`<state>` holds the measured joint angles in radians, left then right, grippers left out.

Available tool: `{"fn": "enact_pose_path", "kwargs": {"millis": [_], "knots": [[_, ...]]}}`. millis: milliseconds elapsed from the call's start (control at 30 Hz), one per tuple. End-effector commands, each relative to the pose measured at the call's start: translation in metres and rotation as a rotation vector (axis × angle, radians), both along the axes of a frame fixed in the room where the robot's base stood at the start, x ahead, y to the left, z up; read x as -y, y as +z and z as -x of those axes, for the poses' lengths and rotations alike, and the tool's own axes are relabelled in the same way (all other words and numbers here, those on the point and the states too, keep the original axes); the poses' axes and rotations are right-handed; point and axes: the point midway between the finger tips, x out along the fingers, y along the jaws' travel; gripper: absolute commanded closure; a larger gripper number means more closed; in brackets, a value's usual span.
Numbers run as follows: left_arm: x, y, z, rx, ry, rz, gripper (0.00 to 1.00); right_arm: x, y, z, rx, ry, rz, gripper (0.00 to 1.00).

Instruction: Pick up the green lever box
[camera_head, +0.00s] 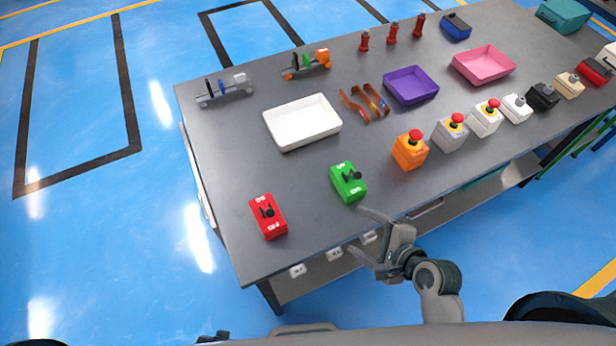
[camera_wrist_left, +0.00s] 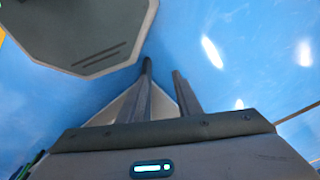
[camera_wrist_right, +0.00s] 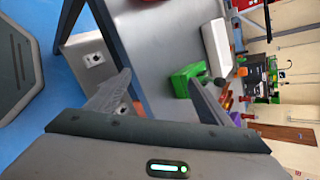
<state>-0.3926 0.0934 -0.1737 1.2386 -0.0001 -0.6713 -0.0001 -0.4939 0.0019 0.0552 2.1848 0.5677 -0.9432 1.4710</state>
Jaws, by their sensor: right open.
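The green lever box (camera_head: 348,183) sits on the grey table near its front edge, with a dark lever on top. It also shows in the right wrist view (camera_wrist_right: 186,80), beyond the fingers. My right gripper (camera_head: 358,231) is open and empty, just off the table's front edge, below and slightly right of the green box, and apart from it. Its spread fingers show in the right wrist view (camera_wrist_right: 160,82). My left gripper (camera_wrist_left: 162,68) shows in the left wrist view with its fingers apart and nothing between them, over blue floor.
A red lever box (camera_head: 268,216) stands left of the green one on the table (camera_head: 225,165). An orange button box (camera_head: 410,152) stands to the right. A white tray (camera_head: 302,122) lies behind. White sockets (camera_head: 334,254) show below the front edge. Bare tabletop surrounds the green box.

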Motion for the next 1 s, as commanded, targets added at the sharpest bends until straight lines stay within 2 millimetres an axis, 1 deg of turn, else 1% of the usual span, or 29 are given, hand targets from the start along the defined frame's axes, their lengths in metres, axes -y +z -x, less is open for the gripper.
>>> {"fn": "enact_pose_path", "kwargs": {"millis": [33, 100, 167, 200, 300, 400, 500, 600, 667, 1000], "knots": [[-0.002, -0.015, 0.014, -0.015, -0.002, -0.002, 0.69, 0.001, 0.000, -0.007, -0.010, -0.068, -0.080, 0.27], [-0.005, -0.033, 0.032, -0.025, -0.004, -0.004, 0.69, 0.003, 0.003, -0.016, -0.026, -0.169, -0.203, 0.27], [-0.008, -0.047, 0.048, -0.034, -0.006, -0.005, 0.69, 0.007, 0.004, -0.023, -0.041, -0.257, -0.312, 0.27], [-0.010, -0.056, 0.059, -0.041, -0.008, -0.006, 0.69, 0.009, 0.006, -0.029, -0.050, -0.312, -0.385, 0.27], [-0.015, -0.073, 0.085, -0.053, -0.011, -0.008, 0.69, 0.016, 0.009, -0.040, -0.073, -0.438, -0.558, 0.27], [-0.020, -0.084, 0.107, -0.064, -0.013, -0.010, 0.69, 0.023, 0.010, -0.048, -0.093, -0.539, -0.701, 0.27], [-0.023, -0.090, 0.122, -0.069, -0.016, -0.012, 0.69, 0.028, 0.011, -0.053, -0.107, -0.607, -0.801, 0.27], [-0.025, -0.093, 0.130, -0.072, -0.017, -0.012, 0.69, 0.031, 0.012, -0.055, -0.114, -0.642, -0.856, 0.27], [-0.025, -0.094, 0.132, -0.073, -0.017, -0.013, 0.69, 0.032, 0.012, -0.056, -0.116, -0.652, -0.871, 0.27], [-0.025, -0.094, 0.133, -0.073, -0.017, -0.013, 0.69, 0.032, 0.012, -0.057, -0.116, -0.654, -0.874, 0.27]]}}
